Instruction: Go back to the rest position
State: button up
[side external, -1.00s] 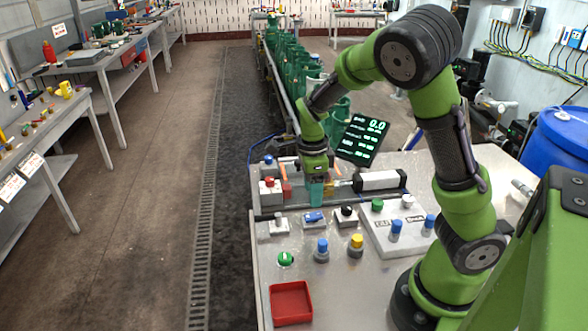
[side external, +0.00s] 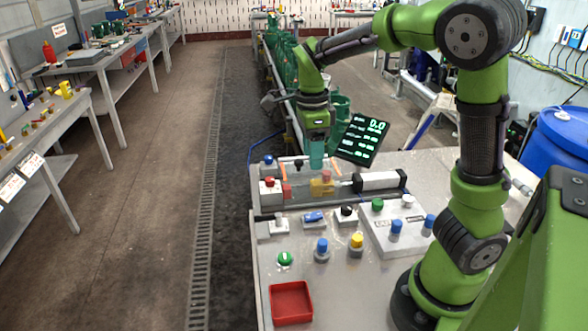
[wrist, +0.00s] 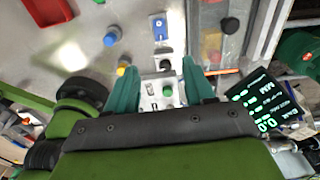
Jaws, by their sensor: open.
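My gripper (side external: 316,160) hangs above the back of the metal worktable (side external: 270,243), pointing down, clear of the things on it. In the wrist view my gripper (wrist: 160,88) shows two teal fingers spread apart with nothing held between them. A green button on a pale panel (wrist: 160,92) shows below, in the gap between the fingers. In the side view, yellow and red blocks (side external: 322,186) lie in the clear-walled fixture below my gripper, beside a white cylinder actuator (side external: 380,180).
Buttons and knobs, including a yellow knob (side external: 357,241), cover the table middle. A red tray (side external: 291,302) sits at the front. A lit display (side external: 362,139) stands right of my gripper. A conveyor with green cylinders (side external: 289,75) runs behind. A blue barrel (side external: 560,145) stands right.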

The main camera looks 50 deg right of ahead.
jog(key=s+a+f+n+t+y, duration=0.1)
jog(key=s+a+n+t+y, duration=0.15)
jog(key=a+n, duration=0.8)
jog(key=s+r+n+t, duration=0.5)
jog(key=s+r+n, duration=0.1)
jog(key=n, duration=0.6)
jog(key=shift+s+r, duration=0.2)
jog(key=shift+s, duration=0.7)
